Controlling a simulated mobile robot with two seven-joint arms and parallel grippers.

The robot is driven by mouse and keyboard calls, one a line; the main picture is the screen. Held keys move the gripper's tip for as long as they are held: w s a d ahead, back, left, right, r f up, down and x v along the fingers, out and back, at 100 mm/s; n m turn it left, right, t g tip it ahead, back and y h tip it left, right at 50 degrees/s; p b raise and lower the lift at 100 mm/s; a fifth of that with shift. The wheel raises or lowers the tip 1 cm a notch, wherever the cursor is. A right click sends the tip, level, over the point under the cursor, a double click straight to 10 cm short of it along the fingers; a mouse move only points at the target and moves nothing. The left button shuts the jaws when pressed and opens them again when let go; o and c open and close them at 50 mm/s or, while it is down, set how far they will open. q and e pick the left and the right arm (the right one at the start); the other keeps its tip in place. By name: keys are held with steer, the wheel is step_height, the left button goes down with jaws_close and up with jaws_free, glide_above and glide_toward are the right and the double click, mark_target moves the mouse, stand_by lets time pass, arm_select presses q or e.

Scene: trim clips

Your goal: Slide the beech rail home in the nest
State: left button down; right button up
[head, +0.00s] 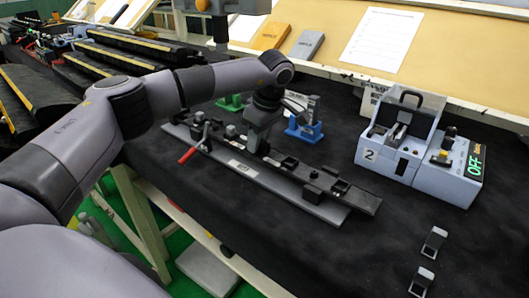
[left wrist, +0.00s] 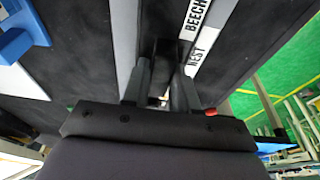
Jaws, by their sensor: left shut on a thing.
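The nest (head: 285,188) is a long grey plate on the dark table, with a white label (head: 243,168) that reads "BEECH NEST" in the left wrist view (left wrist: 200,45). A long dark rail (head: 365,199) lies along its far side, with small dark blocks on top; its right end sticks out past the plate. My left gripper (head: 253,143) is over the middle of the rail, shut on it. In the left wrist view the two fingers (left wrist: 163,90) straddle a dark part of the rail. The fingers hide the grasped part, and I cannot tell how deep the rail sits.
A red-handled clamp (head: 192,152) stands at the nest's left end. Green (head: 231,102) and blue (head: 304,130) stands are behind it. A grey device (head: 400,145) marked 2, with an OFF display, is at the right. Two small clips (head: 433,243) lie front right. The table between is clear.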

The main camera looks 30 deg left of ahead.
arm_select(q)
steer(key=shift+a+f, duration=0.2)
steer(key=shift+a, duration=0.35)
steer(key=c, duration=0.8)
jaws_free()
steer(key=shift+f, duration=0.1)
steer(key=shift+s, duration=0.1)
steer(key=shift+v, duration=3.85)
